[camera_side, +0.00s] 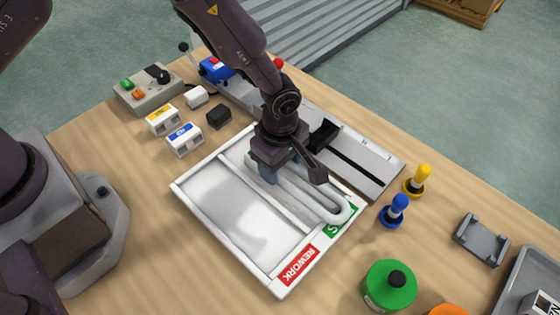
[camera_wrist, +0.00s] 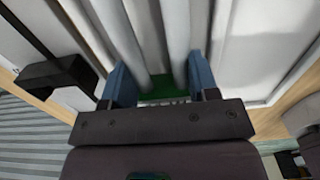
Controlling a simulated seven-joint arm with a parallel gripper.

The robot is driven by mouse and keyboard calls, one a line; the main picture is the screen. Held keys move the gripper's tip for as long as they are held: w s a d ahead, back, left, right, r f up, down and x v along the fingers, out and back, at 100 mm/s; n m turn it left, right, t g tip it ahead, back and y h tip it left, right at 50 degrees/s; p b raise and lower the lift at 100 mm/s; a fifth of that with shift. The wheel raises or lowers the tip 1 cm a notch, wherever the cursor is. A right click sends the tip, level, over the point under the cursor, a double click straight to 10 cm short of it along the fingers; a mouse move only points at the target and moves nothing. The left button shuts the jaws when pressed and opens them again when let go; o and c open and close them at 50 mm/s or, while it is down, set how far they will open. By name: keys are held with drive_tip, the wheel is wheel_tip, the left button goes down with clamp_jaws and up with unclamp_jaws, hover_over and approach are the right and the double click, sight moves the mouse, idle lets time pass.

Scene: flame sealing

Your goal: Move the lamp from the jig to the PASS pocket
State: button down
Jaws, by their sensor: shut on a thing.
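The lamp (camera_side: 325,205) is a white U-shaped tube over the PASS pocket of a white two-pocket tray (camera_side: 232,258). Its bent end overlaps the green PASS label (camera_side: 342,222), hiding most of the word. My gripper (camera_wrist: 161,82) is shut on the lamp, a blue finger on each side of its tubes (camera_wrist: 147,35). The green label also shows between the fingers in the wrist view (camera_wrist: 160,92). I cannot tell whether the lamp touches the pocket floor. The REWORK pocket (camera_side: 235,205) is empty. A grey fixture with a black rail (camera_side: 355,165), possibly the jig, lies behind the tray, with no lamp on it.
Yellow (camera_side: 418,182) and blue (camera_side: 395,211) plunger-like pieces stand right of the tray. A green round container (camera_side: 389,286) is at the front right, near a grey cradle (camera_side: 481,240). A control box (camera_side: 147,90) and small labelled blocks (camera_side: 184,139) stand at the left.

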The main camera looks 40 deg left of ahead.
drive_tip(key=shift+r, duration=1.15)
drive_tip(key=c, duration=1.8)
unclamp_jaws()
drive_tip(key=shift+w+a, duration=0.15)
drive_tip(key=shift+a, duration=2.4)
drive_tip(key=shift+c, duration=0.2)
drive_tip(key=shift+w, duration=0.15)
drive_tip(key=shift+f, duration=0.15)
drive_tip(key=shift+o, duration=0.2)
drive_tip(key=shift+a+f, duration=0.1)
drive_tip(key=shift+f, duration=1.1)
